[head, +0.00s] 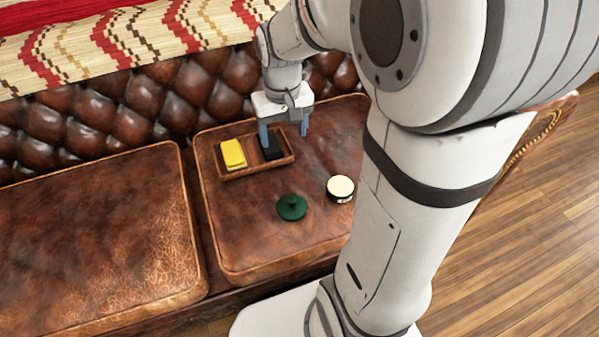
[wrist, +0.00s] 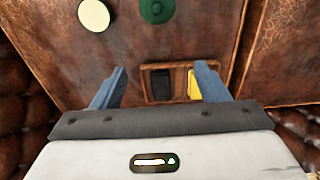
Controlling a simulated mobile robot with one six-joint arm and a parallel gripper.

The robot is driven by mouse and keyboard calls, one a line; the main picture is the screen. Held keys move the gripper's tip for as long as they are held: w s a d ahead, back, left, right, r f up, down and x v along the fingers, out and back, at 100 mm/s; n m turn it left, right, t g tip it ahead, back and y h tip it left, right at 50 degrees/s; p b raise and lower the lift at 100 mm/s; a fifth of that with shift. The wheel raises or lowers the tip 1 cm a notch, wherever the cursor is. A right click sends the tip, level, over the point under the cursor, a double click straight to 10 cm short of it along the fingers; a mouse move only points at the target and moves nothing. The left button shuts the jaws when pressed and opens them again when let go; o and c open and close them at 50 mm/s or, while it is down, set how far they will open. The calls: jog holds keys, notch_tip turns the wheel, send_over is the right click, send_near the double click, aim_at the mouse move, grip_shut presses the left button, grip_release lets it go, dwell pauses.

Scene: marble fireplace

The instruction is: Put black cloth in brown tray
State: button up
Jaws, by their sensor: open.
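The black cloth (head: 272,151) lies inside the brown tray (head: 256,172), at its right side. In the wrist view the black cloth (wrist: 160,84) shows between my fingers, in the brown tray (wrist: 178,67). My gripper (head: 284,136) is open, pointing down above the tray's right end, with one blue finger on each side of the cloth in the picture. The fingers also show spread in the wrist view (wrist: 160,76). No cloth is held between them.
A yellow object (head: 233,154) lies in the tray's left side. A green lidded object (head: 291,207) and a round cream-topped container (head: 340,189) stand in front on the leather seat (head: 255,245). The tufted backrest (head: 120,105) rises behind. The seat's front left is clear.

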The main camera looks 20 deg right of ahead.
jog(key=s+a, duration=0.1)
jog(key=s, duration=1.1)
jog(key=shift+s, duration=0.35)
notch_tip(320, 180, up, 30)
jog(key=t+p, duration=0.1)
jog(key=p, duration=2.5)
jog(key=shift+s+f+t+p, duration=0.15)
jog(key=shift+f+t+p, duration=0.1)
jog(key=shift+t+p, duration=0.15)
